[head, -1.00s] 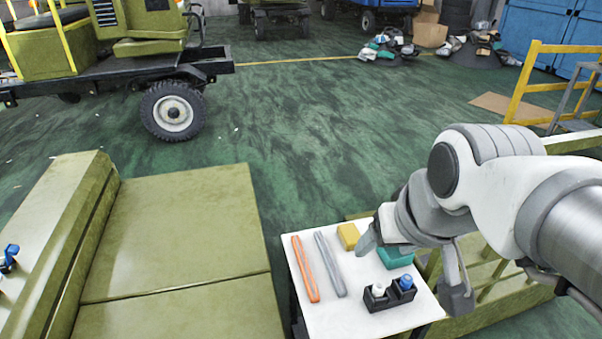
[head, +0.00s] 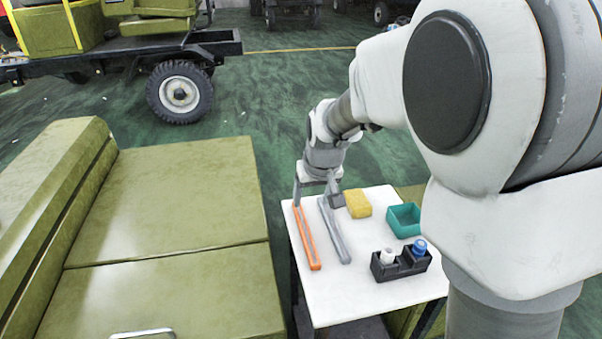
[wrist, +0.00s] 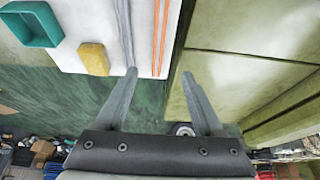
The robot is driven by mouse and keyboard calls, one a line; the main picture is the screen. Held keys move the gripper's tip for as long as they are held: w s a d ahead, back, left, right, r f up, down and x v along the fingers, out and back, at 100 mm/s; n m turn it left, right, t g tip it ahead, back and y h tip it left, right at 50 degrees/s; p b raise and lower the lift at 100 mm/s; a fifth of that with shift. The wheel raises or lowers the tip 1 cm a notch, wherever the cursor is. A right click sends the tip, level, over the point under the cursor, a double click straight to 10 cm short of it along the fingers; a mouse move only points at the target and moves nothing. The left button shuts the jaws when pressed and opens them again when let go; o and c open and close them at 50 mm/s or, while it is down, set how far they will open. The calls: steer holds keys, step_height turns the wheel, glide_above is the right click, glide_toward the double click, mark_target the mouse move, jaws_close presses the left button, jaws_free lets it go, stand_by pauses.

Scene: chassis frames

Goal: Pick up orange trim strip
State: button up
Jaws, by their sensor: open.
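The orange trim strip (head: 306,238) lies lengthwise near the left edge of the white tabletop. In the wrist view the orange strip (wrist: 160,35) runs up the picture from between the fingertips. My gripper (head: 317,202) is open and empty at the table's far left end, with its fingers pointing down. In the wrist view my gripper (wrist: 159,74) has one fingertip on each side of the orange strip's line. The left fingertip there appears close to the end of the grey strip (head: 334,230). I cannot tell the exact height of the fingertips above the table.
On the white table (head: 345,300) are a yellow block (head: 358,204), a teal open box (head: 404,219) and a black holder (head: 398,268) with white and blue items. A large olive-green panelled surface (head: 180,200) lies close along the table's left side.

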steer(key=b, duration=0.4)
glide_above(305, 229)
steer(key=s, duration=0.3)
steer(key=f, duration=1.2)
steer(key=shift+w+d+f, duration=0.1)
steer(key=shift+w, duration=0.15)
steer(key=b+x, duration=0.1)
steer(key=x, duration=0.1)
steer(key=b+x, duration=0.1)
steer(key=x, duration=0.2)
steer(key=shift+w+d+f+b, duration=0.1)
steer(key=shift+d+b, duration=0.05)
steer(key=shift+b, duration=0.15)
jaws_close()
